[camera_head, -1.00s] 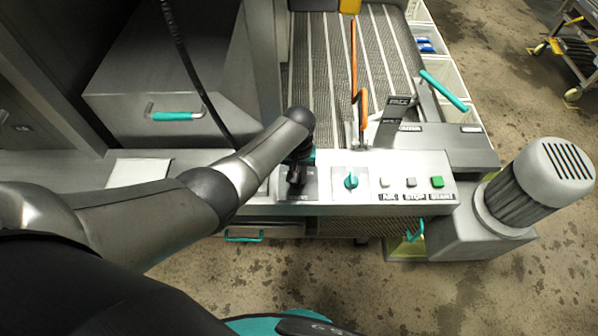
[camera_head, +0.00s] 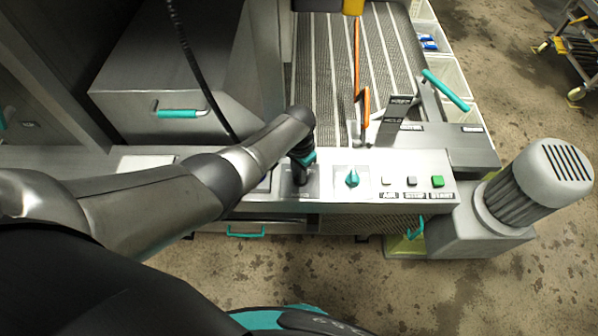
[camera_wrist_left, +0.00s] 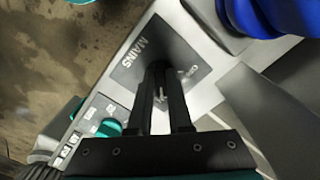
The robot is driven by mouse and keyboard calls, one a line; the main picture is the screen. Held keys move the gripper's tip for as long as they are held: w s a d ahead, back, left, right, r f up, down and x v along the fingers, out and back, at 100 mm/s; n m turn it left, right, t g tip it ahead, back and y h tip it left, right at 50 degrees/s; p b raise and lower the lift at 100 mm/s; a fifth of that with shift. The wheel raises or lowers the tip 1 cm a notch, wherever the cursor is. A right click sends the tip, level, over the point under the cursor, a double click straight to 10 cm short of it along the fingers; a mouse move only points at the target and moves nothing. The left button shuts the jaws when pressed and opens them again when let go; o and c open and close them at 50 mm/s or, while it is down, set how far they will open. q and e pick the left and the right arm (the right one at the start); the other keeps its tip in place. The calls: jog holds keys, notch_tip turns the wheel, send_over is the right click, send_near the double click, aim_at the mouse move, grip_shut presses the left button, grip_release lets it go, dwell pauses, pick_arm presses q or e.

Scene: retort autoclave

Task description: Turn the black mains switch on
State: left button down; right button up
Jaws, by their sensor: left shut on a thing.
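The mains switch sits on a dark plate (camera_head: 312,188) at the left part of the grey control panel. In the left wrist view the plate (camera_wrist_left: 132,72) reads MAINS. My left gripper (camera_head: 298,180) points down at this plate. Its two black fingers (camera_wrist_left: 160,85) are shut on the black mains switch (camera_wrist_left: 157,68), which is mostly hidden between them. The fingers also hide the switch in the head view, so its exact angle cannot be told. My right gripper is out of view.
Behind stand an orange-handled lever (camera_head: 366,103) and a teal-handled lever (camera_head: 446,90). A grey motor (camera_head: 540,180) stands at the right.

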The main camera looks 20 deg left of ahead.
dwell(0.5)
pick_arm(q)
jog(key=c, duration=0.8)
grip_release()
jog(key=shift+c, duration=0.2)
notch_tip(320, 180, up, 15)
jog(key=p, duration=0.5)
jog(key=shift+r, duration=0.15)
jog(key=shift+s, duration=0.1)
